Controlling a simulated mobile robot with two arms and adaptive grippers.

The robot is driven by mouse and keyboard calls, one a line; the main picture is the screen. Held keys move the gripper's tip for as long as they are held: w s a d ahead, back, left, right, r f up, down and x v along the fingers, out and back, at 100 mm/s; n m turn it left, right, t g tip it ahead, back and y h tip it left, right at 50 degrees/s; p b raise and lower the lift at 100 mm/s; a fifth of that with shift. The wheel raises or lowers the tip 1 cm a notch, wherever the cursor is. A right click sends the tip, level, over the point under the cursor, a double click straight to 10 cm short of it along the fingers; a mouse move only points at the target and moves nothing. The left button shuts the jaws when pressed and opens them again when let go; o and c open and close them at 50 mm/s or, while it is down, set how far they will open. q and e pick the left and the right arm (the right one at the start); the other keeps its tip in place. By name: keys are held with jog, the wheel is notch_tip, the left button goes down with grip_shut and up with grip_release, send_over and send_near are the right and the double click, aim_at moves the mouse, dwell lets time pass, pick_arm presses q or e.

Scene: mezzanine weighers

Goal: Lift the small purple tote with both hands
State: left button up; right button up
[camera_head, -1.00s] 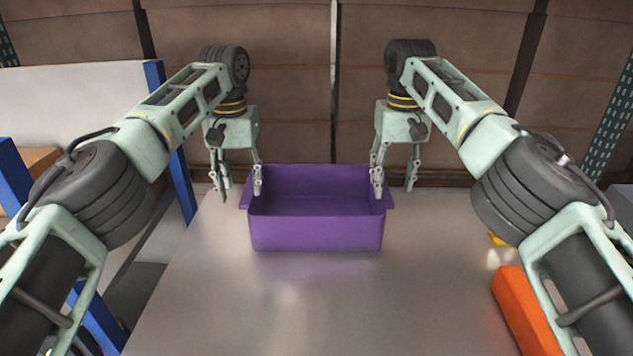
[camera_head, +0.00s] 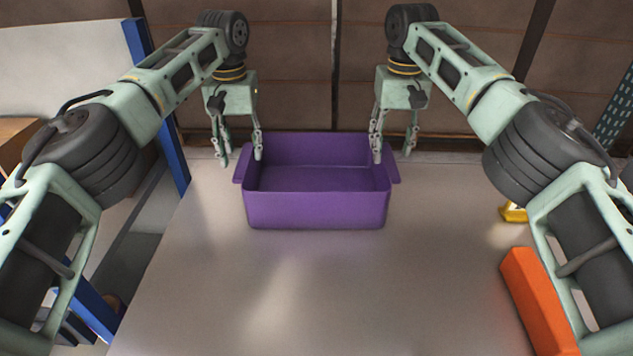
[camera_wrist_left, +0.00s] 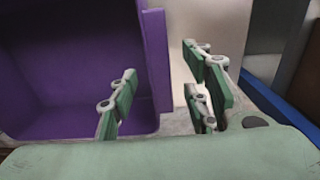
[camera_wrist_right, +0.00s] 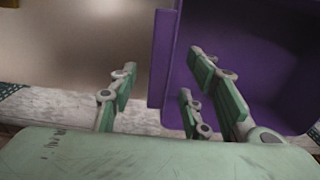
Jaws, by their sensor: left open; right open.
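The small purple tote (camera_head: 315,208) stands upright and empty on the grey table, with a flange at each end. My left gripper (camera_head: 241,160) is open above the tote's left end; in the left wrist view (camera_wrist_left: 160,105) its fingers straddle the tote's end wall and rim, one over the inside and the others outside. My right gripper (camera_head: 393,156) is open above the right end; in the right wrist view (camera_wrist_right: 165,100) its fingers lie on either side of the end wall. Both look apart from the rim, though the exact gap is hard to tell.
The grey table (camera_head: 290,300) is clear in front of the tote. An orange block (camera_head: 538,298) and a small yellow object (camera_head: 513,212) lie at the right. A blue post (camera_head: 157,105) stands past the table's left edge. Brown panels (camera_head: 290,60) rise behind the table.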

aim_at(243, 159)
pick_arm(q)
jog(key=shift+f, duration=2.2)
pick_arm(e)
jog(key=shift+f, duration=2.25)
pick_arm(q)
grip_shut()
pick_arm(e)
grip_shut()
jog(key=shift+r, duration=0.1)
